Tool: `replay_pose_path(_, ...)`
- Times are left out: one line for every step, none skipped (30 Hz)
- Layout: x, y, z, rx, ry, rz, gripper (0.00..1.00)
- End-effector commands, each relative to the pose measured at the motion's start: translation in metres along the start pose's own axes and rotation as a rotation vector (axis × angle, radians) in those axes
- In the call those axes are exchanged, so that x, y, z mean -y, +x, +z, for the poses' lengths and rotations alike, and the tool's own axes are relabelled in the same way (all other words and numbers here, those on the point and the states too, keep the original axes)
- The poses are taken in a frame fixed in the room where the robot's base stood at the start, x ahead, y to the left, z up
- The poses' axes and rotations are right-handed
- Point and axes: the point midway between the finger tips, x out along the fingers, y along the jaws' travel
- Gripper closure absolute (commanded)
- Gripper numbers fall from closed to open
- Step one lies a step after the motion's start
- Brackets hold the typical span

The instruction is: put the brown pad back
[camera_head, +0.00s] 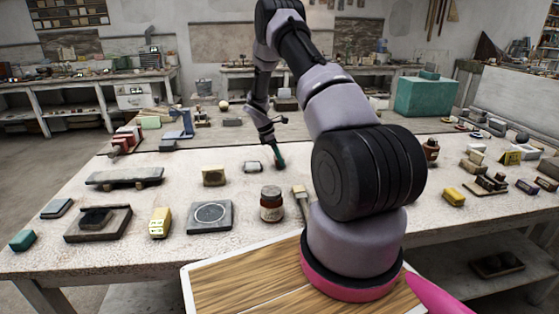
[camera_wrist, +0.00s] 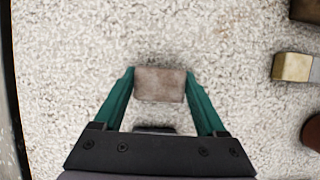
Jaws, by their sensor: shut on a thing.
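The brown pad (camera_wrist: 160,86) is a small grey-brown block in the wrist view. It sits between the two green fingers of my gripper (camera_wrist: 159,77), which are shut on its left and right sides. I cannot make out the pad in the head view. Whether the pad touches the table or hangs just above it I cannot tell.
A brown jar (camera_head: 271,206), a brush (camera_head: 301,200) and a grey plate with a circle (camera_head: 211,217) stand nearer. The right side holds several small blocks.

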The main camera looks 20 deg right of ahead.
Motion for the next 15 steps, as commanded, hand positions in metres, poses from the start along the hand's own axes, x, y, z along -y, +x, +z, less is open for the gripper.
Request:
replay_pose_path(0.0003, 0.0073, -0.0030, 0.000, -0.002, -0.001, 0.89)
replay_pose_path(0.0001, 0.0096, -0.0040, 0.000, -0.001, -0.001, 0.89)
replay_pose_path(0.0000, 0.0115, -0.0048, 0.000, -0.001, 0.000, 0.89)
replay_pose_path(-0.0001, 0.0119, -0.0050, 0.000, 0.000, 0.000, 0.89)
replay_pose_path(-0.0001, 0.0117, -0.0049, 0.000, 0.000, 0.000, 0.89)
replay_pose_path(-0.0002, 0.0113, -0.0048, 0.000, 0.000, 0.001, 0.89)
replay_pose_path(-0.0001, 0.0112, -0.0048, 0.000, 0.000, 0.001, 0.89)
replay_pose_path(-0.0001, 0.0112, -0.0047, 0.000, 0.000, 0.000, 0.89)
replay_pose_path(0.0000, 0.0113, -0.0048, 0.000, 0.000, 0.000, 0.89)
replay_pose_path(0.0000, 0.0116, -0.0048, 0.000, 0.000, 0.000, 0.89)
replay_pose_path(0.0001, 0.0122, -0.0051, 0.000, 0.000, 0.000, 0.89)
replay_pose_path(0.0003, 0.0134, -0.0056, 0.000, 0.000, -0.001, 0.89)
replay_pose_path(0.0003, 0.0144, -0.0060, 0.000, 0.000, -0.001, 0.89)
replay_pose_path(0.0002, 0.0142, -0.0059, 0.000, 0.000, 0.000, 0.19)
replay_pose_path(0.0002, 0.0140, -0.0059, 0.000, 0.000, 0.000, 0.03)
